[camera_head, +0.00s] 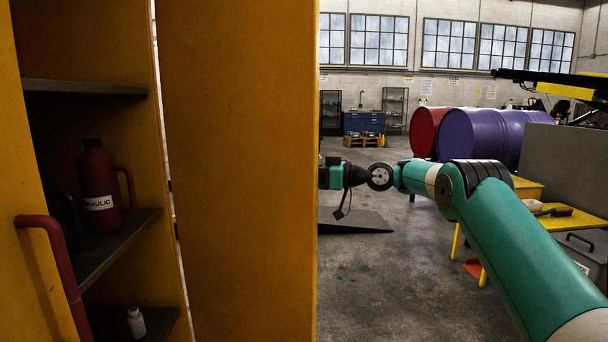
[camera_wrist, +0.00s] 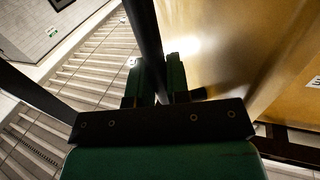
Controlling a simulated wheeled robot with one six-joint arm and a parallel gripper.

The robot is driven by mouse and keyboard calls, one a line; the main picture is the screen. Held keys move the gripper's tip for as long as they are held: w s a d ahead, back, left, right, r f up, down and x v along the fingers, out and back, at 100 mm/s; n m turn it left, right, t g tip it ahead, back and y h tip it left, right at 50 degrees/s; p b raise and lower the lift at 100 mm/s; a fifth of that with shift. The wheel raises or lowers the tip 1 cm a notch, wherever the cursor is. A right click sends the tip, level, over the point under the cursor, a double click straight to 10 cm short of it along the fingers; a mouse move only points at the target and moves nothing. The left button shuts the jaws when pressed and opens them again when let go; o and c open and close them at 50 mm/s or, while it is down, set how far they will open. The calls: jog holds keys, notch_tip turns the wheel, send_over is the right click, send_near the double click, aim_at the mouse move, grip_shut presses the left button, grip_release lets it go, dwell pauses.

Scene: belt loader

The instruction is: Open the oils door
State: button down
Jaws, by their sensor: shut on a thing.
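The yellow cabinet door (camera_head: 238,170) stands swung open, seen broadside in the head view, with the open cabinet to its left. My gripper (camera_wrist: 158,82) is shut on a dark bar-shaped door handle (camera_wrist: 147,35) in the wrist view. The door's yellow face (camera_wrist: 228,50) fills the right of that view.
A white bottle (camera_head: 136,322) stands on the lower shelf. A red handle (camera_head: 55,260) is on the yellow panel at far left. Red (camera_head: 425,130) and purple (camera_head: 485,137) drums and a yellow table (camera_head: 570,222) are at right. Floor beyond the door is mostly clear, with a dark ramp (camera_head: 350,220).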

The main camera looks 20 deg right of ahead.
jog(key=shift+a+r, duration=0.15)
jog(key=shift+a, duration=0.1)
